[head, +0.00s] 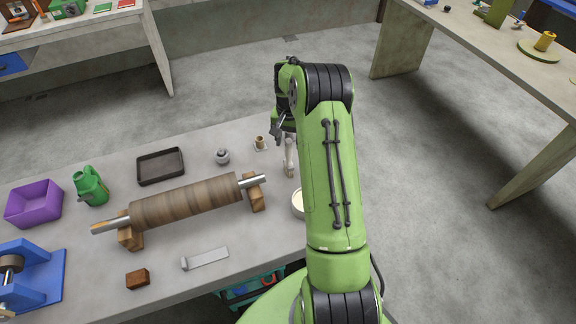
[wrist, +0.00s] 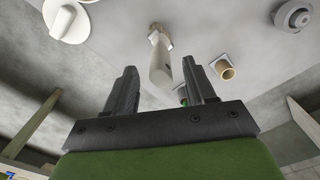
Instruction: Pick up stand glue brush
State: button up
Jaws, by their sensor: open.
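A pale, rod-like object that looks like the glue brush (head: 290,158) stands at the table's right end, partly behind my arm in the head view. In the wrist view its pale handle (wrist: 160,72) points toward the camera, with a tan part at its far end. My gripper (wrist: 159,66) is open, with one finger on each side of the handle in the picture. No contact shows, and I cannot tell the remaining depth gap. In the head view my gripper (head: 281,128) is just above the brush, mostly hidden by my arm.
A tan cup on a square plate (head: 260,143) stands close by, left of the brush. A grey round item (head: 222,157) and a dark tray (head: 160,167) lie farther left. A white dish (head: 298,202) and a wooden roller on blocks (head: 185,202) are nearer.

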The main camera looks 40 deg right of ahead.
aim_at(288, 150)
notch_tip(288, 150, down, 5)
jog(key=shift+w+f, duration=0.15)
jog(key=shift+f, duration=0.05)
jog(key=shift+c, duration=0.6)
jog(key=shift+r, duration=0.1)
grip_shut()
